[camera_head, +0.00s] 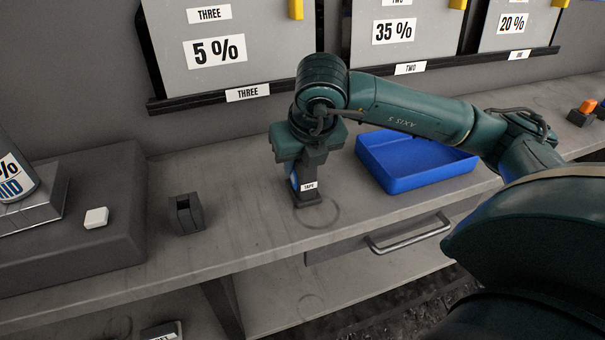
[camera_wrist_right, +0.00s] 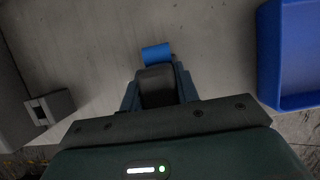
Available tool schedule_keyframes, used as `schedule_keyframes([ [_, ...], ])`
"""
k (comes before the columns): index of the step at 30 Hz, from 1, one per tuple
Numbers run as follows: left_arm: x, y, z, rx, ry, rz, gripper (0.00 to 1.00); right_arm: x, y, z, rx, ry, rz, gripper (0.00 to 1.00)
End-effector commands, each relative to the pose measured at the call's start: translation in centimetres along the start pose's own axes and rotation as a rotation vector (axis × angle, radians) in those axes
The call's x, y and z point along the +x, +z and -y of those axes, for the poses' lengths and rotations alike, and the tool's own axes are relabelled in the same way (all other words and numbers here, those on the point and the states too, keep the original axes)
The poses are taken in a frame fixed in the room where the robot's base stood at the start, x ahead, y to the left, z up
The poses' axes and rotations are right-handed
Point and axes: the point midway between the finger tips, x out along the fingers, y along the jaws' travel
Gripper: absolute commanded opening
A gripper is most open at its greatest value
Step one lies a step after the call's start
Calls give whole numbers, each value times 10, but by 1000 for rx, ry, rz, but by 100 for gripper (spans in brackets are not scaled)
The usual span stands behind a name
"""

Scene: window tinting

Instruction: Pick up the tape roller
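The tape roller (camera_head: 308,192) stands upright in a dark holder on the grey counter, with a "TAPE" label on its front and a bit of blue at its left side. My right gripper (camera_head: 305,165) points down over its top. In the right wrist view, the roller's dark body (camera_wrist_right: 157,88) lies between my right gripper's two fingers (camera_wrist_right: 158,92), with the blue roll (camera_wrist_right: 157,53) just beyond. The fingers are close along both sides; whether they press on it I cannot tell. My left gripper is not in view.
A blue tray (camera_head: 410,180) lies right of the roller, and a small dark slotted block (camera_head: 186,214) stands left. A white piece (camera_head: 96,218) lies on a raised dark block (camera_head: 75,245). A drawer handle (camera_head: 408,236) sticks out below the counter. Labelled panels line the back wall.

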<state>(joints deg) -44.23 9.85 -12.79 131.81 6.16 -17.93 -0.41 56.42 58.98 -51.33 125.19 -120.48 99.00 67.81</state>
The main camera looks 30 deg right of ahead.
Motion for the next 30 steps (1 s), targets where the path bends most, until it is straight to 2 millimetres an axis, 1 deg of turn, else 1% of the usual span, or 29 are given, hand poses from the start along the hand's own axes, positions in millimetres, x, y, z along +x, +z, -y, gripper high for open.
schedule_keyframes([
  [1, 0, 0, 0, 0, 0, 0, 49, 0, 0, 0, 0, 0, 0, 25],
  [9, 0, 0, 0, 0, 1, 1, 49, 0, 0, 0, 0, 0, 0, 3],
  [17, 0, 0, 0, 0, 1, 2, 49, -3, 2, 0, 1, 1, 2, 3],
  [20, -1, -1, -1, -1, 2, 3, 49, -13, 6, -1, 1, 3, 4, 3],
  [30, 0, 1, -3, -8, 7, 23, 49, -74, 31, -1, 1, 3, 5, 3],
])
